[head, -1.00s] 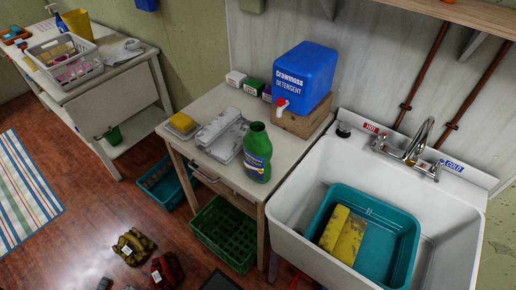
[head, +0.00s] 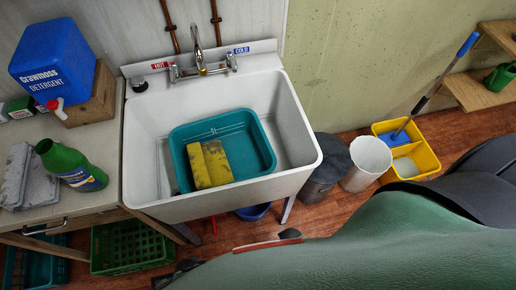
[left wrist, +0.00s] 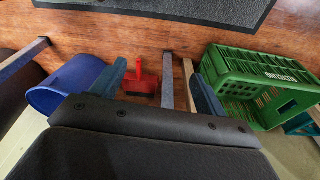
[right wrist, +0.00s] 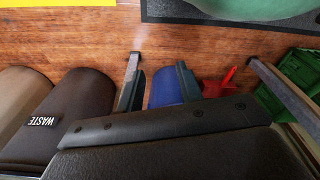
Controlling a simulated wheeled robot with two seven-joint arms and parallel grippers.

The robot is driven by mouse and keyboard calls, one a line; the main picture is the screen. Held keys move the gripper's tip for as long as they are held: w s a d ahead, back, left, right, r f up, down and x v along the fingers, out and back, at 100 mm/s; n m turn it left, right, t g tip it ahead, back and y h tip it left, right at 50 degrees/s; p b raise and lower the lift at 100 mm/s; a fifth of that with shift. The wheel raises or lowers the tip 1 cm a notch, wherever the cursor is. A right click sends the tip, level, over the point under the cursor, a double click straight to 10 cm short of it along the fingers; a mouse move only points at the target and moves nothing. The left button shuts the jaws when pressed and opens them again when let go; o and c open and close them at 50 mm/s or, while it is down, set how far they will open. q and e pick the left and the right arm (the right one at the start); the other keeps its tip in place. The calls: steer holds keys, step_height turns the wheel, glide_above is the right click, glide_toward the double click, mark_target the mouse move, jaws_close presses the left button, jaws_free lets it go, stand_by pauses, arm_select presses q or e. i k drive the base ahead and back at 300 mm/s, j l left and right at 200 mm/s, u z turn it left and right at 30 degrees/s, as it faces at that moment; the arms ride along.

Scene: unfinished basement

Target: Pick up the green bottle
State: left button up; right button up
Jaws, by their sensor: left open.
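The green bottle (head: 72,165) with a blue label stands on the worktop at the far left of the head view, close to the counter's right side and the sink. Its open neck faces up and left. Neither wrist view shows the bottle. My left gripper (left wrist: 158,80) is open and empty in the left wrist view, with floor and low items beyond its fingers. My right gripper (right wrist: 158,82) is open and empty in the right wrist view, with a gap between its fingers. Neither gripper can be made out clearly in the head view.
The white sink (head: 300,140) holds a teal tub (head: 255,150) with a yellow item. A detergent container (head: 55,60) stands behind the bottle; a grey item (head: 28,180) lies left of it. Green crate (left wrist: 225,75), blue bin (left wrist: 65,85) and red object (left wrist: 143,82) are low down.

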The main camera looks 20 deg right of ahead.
mark_target(69, 163)
steer(key=z, duration=0.2)
steer(key=u, duration=1.3)
